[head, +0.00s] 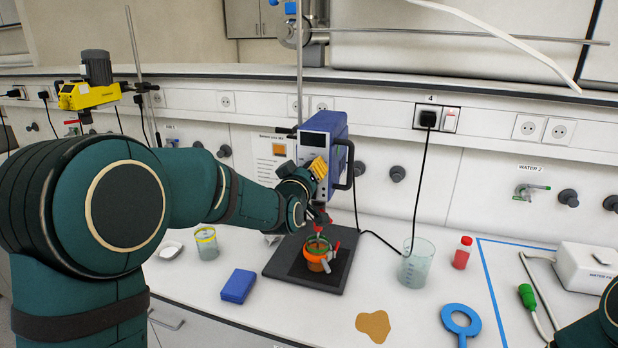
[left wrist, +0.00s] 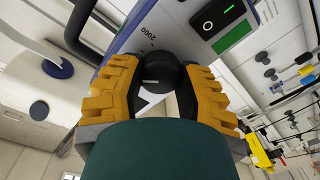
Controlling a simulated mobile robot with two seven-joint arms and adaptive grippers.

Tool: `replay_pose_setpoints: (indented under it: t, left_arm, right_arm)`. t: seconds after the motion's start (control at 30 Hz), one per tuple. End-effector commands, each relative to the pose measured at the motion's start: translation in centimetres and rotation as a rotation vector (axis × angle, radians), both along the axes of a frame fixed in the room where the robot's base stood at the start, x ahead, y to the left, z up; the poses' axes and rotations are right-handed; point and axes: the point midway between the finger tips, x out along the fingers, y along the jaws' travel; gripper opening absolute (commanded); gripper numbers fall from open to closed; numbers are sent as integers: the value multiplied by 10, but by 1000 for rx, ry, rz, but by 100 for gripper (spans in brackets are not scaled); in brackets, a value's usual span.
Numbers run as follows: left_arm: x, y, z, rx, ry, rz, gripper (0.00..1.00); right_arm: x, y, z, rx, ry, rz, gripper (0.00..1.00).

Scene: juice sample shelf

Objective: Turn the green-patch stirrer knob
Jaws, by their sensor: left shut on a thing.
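The blue stirrer (head: 325,135) stands upright on a rod at the back of the bench. In the left wrist view its front face shows a black round knob (left wrist: 158,72) with a white pointer line. A green patch (left wrist: 233,35) lies beside a dark panel with a lit green switch. My left gripper (head: 316,170) reaches the stirrer's lower front. Its two orange padded fingers stand on either side of the knob, shut on it. In the head view the knob is hidden by the gripper. My right gripper is out of view.
Below the stirrer, an orange vessel (head: 317,256) stands on a dark plate (head: 345,272). A beaker (head: 416,262), a red-capped bottle (head: 462,253), a blue block (head: 238,286) and a blue ring (head: 460,320) are around it. A black cable hangs to the right.

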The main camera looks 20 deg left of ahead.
Motion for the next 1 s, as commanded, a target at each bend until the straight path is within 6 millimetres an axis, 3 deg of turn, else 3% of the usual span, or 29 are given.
replay_pose_setpoints:
  t: [0.03,0.53,1.0]
  left_arm:
    - [0,1,-2,-37,-8,2,0]
    - [0,3,-2,-495,6,2,0]
    - [0,3,-1,-940,23,2,0]
  right_arm:
    - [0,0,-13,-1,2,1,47]
    - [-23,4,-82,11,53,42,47]
    - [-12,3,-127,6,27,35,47]
